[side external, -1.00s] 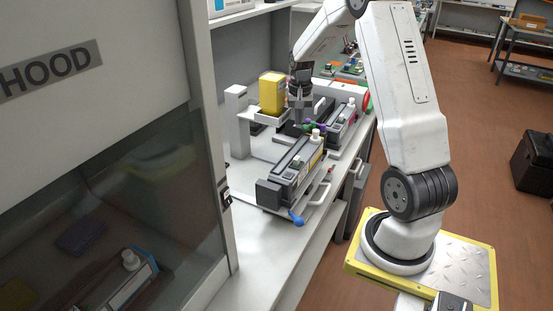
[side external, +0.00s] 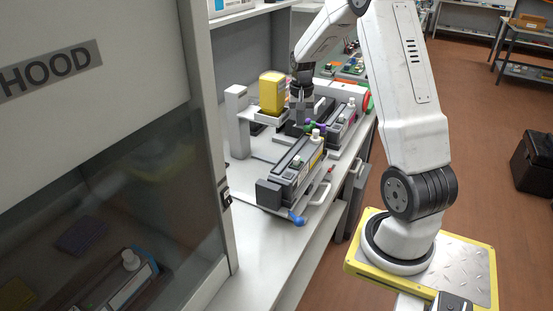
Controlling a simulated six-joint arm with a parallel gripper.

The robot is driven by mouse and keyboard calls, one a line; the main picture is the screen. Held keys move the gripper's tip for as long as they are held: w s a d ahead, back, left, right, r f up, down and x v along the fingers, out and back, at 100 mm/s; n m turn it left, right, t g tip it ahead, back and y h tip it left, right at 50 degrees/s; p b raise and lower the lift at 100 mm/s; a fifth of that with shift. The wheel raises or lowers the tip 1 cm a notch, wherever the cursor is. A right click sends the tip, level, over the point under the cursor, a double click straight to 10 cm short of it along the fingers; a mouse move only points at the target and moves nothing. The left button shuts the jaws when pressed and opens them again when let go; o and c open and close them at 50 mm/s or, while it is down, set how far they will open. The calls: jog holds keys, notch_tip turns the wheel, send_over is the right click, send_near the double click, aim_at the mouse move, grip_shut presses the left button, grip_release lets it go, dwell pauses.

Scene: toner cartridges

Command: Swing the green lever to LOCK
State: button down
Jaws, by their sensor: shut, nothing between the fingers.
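A small green part (side external: 323,127), which looks like the green lever's end, shows beside a purple part (side external: 310,124) behind the front toner cartridge. The LOCK marking and the lever's exact angle are too small to make out. My gripper (side external: 298,127) points down just left of these parts, shut and empty. I cannot tell whether it touches the lever. The front cartridge (side external: 290,172) is dark with a white cap and sits in a cradle with a blue-ended lever (side external: 297,219) at its near end.
A yellow container (side external: 272,92) stands on a holder beside a white post (side external: 237,122), left of my gripper. A second cartridge (side external: 341,124) lies behind the front one. The hood (side external: 95,130) blocks the left. The bench front (side external: 262,255) is clear.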

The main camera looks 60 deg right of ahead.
jog(key=shift+s+a, duration=0.2)
jog(key=shift+s, duration=0.05)
jog(key=shift+r, duration=0.1)
notch_tip(320, 180, up, 7)
dwell(1.2)
jog(key=w+a+f+n+t, duration=0.1)
jog(key=a+f+n, duration=0.15)
jog(key=a, duration=0.65)
jog(key=a+f+n, duration=0.2)
jog(key=a+n, duration=0.2)
jog(key=a, duration=0.5)
jog(key=s+a+f+n, duration=0.2)
jog(key=s+a, duration=0.1)
jog(key=a, duration=0.3)
jog(key=s+a+f+n+t, duration=0.1)
jog(key=s+a+f+n, duration=0.1)
jog(key=a, duration=0.5)
jog(key=shift+s+a+n+t, duration=0.25)
jog(key=shift+s+n+t, duration=0.05)
jog(key=shift+s+n, duration=0.45)
